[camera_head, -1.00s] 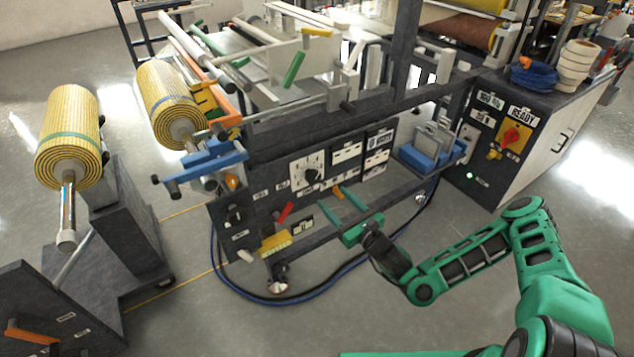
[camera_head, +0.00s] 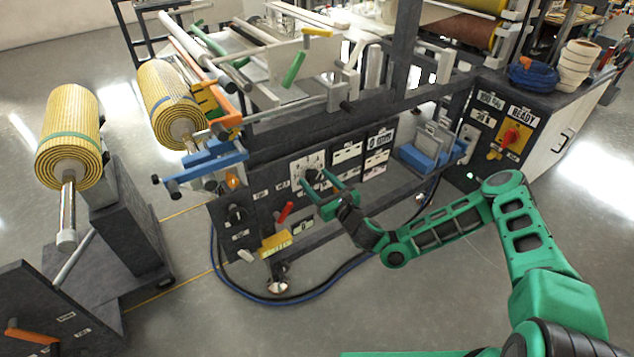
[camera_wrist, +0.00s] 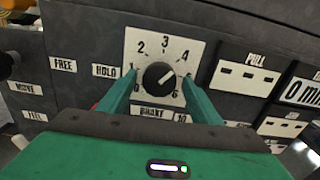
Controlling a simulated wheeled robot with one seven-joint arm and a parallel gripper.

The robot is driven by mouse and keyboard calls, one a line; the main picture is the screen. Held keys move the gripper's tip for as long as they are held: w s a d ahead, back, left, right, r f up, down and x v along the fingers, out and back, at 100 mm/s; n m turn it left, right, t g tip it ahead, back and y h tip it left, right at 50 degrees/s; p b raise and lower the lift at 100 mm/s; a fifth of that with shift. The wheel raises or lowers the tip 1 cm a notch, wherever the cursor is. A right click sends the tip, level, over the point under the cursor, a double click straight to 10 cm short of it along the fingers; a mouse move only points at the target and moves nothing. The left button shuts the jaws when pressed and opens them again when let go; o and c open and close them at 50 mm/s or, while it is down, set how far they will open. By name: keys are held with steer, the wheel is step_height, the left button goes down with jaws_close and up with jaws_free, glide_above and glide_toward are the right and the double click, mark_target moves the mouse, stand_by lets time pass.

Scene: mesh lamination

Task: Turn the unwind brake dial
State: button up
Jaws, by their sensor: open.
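The unwind brake dial (camera_wrist: 159,78) is a black round knob on a white plate (camera_wrist: 152,43) numbered around its rim, with a BRAKE label (camera_wrist: 153,112) below. A white mark on the knob points to the upper right. In the head view the dial (camera_head: 312,176) is on the machine's dark front panel. My gripper (camera_wrist: 158,82) is open, with one green finger on each side of the knob. I cannot tell whether the fingers touch it. In the head view my gripper (camera_head: 326,187) reaches the dial from the lower right.
FREE (camera_wrist: 63,65) and HOLD (camera_wrist: 105,71) labels sit left of the dial. A PULL plate (camera_wrist: 245,77) is on the right. A red lever (camera_head: 285,212) and a yellow block (camera_head: 275,243) lie below left. A lower rail (camera_head: 335,228) runs beneath the panel.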

steer(key=c, duration=1)
steer(key=shift+c, duration=0.2)
steer(key=shift+n, duration=0.3)
steer(key=o, duration=1)
steer(key=shift+o, duration=0.2)
steer(key=v, duration=1)
steer(key=shift+s+d, duration=0.2)
steer(key=shift+d, duration=0.1)
